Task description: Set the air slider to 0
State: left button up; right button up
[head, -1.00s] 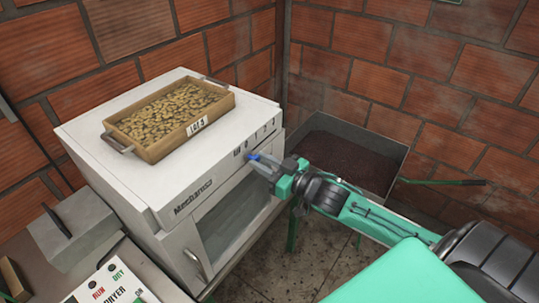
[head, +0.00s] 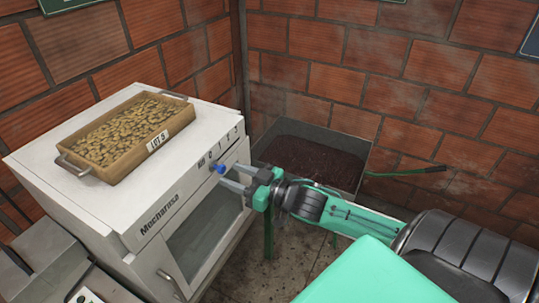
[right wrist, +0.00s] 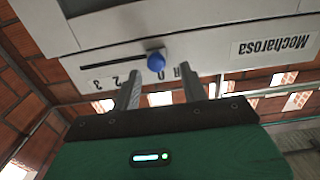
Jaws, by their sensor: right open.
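The air slider's blue knob (head: 219,168) sticks out of the front of the white Mocharosa machine (head: 70,205). It also shows in the right wrist view (right wrist: 156,62), at the right end of its dark slot (right wrist: 105,63), which is the end by the AIR lettering and away from the 3. My right gripper (head: 234,179) is open and empty in front of the panel. In the right wrist view its fingers (right wrist: 159,74) stand either side of the knob's line, with the knob just past the tips and no clear contact. My left gripper is not in view.
A wooden tray of beans (head: 125,135) stands on the machine's top. A glazed door (head: 200,235) is below the slider. A dark-filled metal bin (head: 310,155) with a green handle stands by the brick walls, right behind my right arm.

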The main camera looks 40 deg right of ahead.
jog(key=b+v, duration=0.2)
jog(key=v, duration=0.9)
jog(key=shift+s, duration=0.2)
jog(key=shift+f, duration=0.1)
dwell(0.4)
